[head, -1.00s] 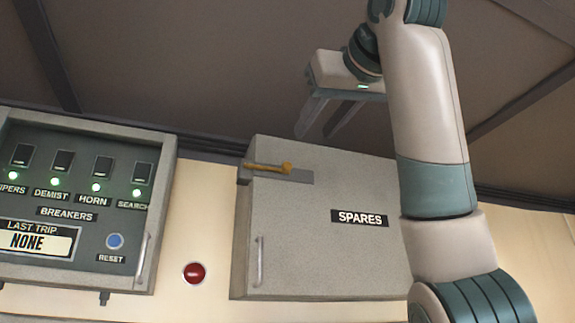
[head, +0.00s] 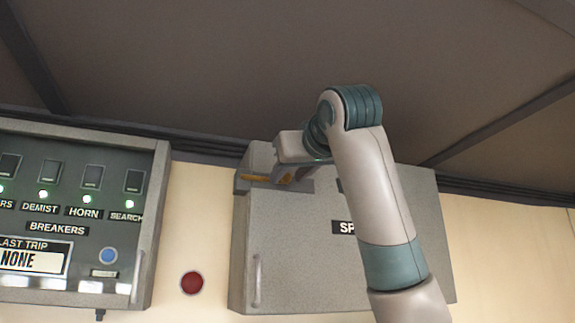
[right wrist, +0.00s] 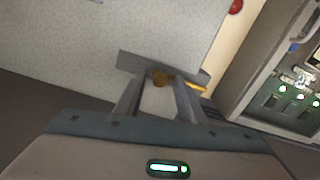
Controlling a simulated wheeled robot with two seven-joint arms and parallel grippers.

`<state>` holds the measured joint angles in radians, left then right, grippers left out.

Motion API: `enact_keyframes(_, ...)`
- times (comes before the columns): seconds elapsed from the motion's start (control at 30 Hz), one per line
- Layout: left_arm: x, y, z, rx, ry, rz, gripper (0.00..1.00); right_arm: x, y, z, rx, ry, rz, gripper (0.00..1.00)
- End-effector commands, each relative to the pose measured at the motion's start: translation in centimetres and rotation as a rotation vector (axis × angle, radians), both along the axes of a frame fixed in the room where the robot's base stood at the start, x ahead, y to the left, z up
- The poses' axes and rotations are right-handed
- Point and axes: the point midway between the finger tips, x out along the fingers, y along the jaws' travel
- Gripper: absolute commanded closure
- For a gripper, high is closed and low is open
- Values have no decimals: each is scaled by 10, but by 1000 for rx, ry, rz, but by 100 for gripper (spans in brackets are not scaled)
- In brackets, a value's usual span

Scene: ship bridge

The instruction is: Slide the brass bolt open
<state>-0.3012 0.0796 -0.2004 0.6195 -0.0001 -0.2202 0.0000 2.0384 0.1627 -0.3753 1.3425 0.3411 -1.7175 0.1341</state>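The brass bolt (head: 254,178) sits on a grey plate at the upper left of the grey SPARES locker door (head: 300,245). My right gripper (head: 289,174) is at the bolt's knob end and hides part of it in the head view. In the right wrist view the round brass knob (right wrist: 159,79) shows between the two spread fingertips, with a gap seen on each side. The bolt's rod (right wrist: 197,88) runs on past one finger, toward the breaker panel. Whether a finger touches the knob I cannot tell. My left gripper is not in view.
The breaker panel (head: 150,215) stands left of the locker, with switches and lit green lamps. A red button (head: 191,283) is on the cream wall between them. A vertical handle (head: 257,280) is low on the locker door. The dark ceiling lies close above.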

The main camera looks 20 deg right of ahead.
Motion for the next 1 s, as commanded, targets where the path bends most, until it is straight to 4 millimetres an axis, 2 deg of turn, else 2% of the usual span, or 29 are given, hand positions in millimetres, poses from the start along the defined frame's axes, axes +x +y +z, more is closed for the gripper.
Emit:
enact_keyframes(0.03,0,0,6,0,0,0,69,6,0,2,0,3,-1,64)
enact_keyframes(0.2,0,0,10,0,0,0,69,15,0,0,0,1,0,64)
enact_keyframes(0.53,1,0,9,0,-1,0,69,16,0,-1,0,1,0,64)
enact_keyframes(0.67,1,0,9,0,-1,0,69,16,0,-1,0,1,0,95)
enact_keyframes(0.7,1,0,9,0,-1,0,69,16,0,-1,0,1,0,100)
enact_keyframes(0.87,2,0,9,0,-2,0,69,16,-1,-1,0,1,0,100)
enact_keyframes(1.0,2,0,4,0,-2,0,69,16,-20,-2,2,1,-3,100)
